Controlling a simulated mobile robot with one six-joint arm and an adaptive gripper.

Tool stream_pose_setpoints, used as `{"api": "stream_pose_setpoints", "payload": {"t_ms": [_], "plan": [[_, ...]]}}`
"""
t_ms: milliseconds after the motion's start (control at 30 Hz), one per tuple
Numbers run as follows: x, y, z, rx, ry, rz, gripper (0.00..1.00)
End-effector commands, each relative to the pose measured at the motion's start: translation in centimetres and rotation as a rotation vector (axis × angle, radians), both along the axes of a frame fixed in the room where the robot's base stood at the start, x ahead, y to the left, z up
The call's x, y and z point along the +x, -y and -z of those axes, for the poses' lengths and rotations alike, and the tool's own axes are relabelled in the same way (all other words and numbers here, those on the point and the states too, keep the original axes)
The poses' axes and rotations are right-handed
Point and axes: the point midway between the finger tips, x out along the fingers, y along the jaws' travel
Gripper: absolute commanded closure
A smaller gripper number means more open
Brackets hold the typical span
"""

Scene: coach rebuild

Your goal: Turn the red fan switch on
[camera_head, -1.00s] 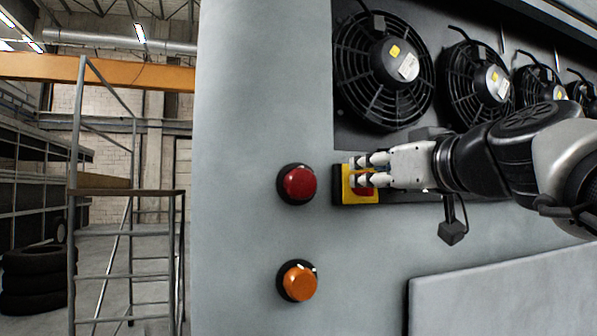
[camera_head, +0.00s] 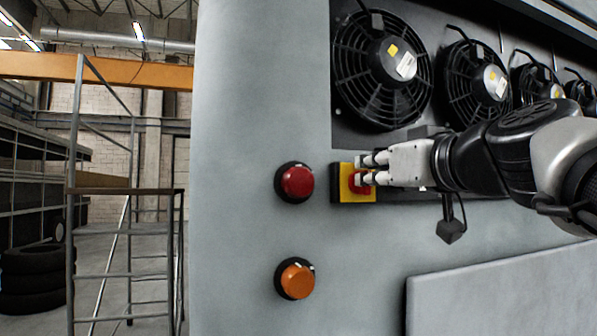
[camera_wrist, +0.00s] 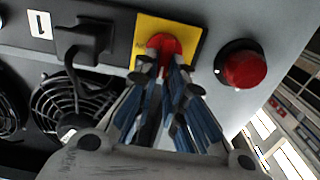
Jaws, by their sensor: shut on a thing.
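The red fan switch (camera_head: 358,181) sits on a yellow plate (camera_head: 350,194) on the grey panel, just below the fans. My gripper (camera_head: 368,170) reaches in from the right with its fingertips at the switch. In the wrist view, the red switch (camera_wrist: 163,44) on its yellow plate (camera_wrist: 193,36) shows between and ahead of the fingers of my gripper (camera_wrist: 165,75). The fingers are shut on the switch's handle, and they hide part of it.
A round red button (camera_head: 297,182) is left of the switch, with an orange button (camera_head: 297,279) below it. Several black fans (camera_head: 382,70) sit in the recess above. A metal stair frame (camera_head: 128,190) stands at far left.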

Motion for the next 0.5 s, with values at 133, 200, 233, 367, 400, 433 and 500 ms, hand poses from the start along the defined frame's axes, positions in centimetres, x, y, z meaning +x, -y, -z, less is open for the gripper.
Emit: {"api": "stream_pose_setpoints", "payload": {"t_ms": [133,200,233,367,400,433,500], "plan": [[0.02,0.07,0.0,0.024,-0.007,0.0,1.0],[0.03,0.12,0.02,0.048,-0.015,0.001,1.0],[0.04,0.15,0.03,0.061,-0.019,0.001,1.0],[0.06,0.29,0.04,0.136,-0.042,0.001,1.0],[0.07,0.35,0.04,0.164,-0.051,0.001,1.0],[0.09,0.39,0.06,0.187,-0.059,0.001,1.0],[0.13,0.5,0.11,0.245,-0.079,0.001,1.0]]}}
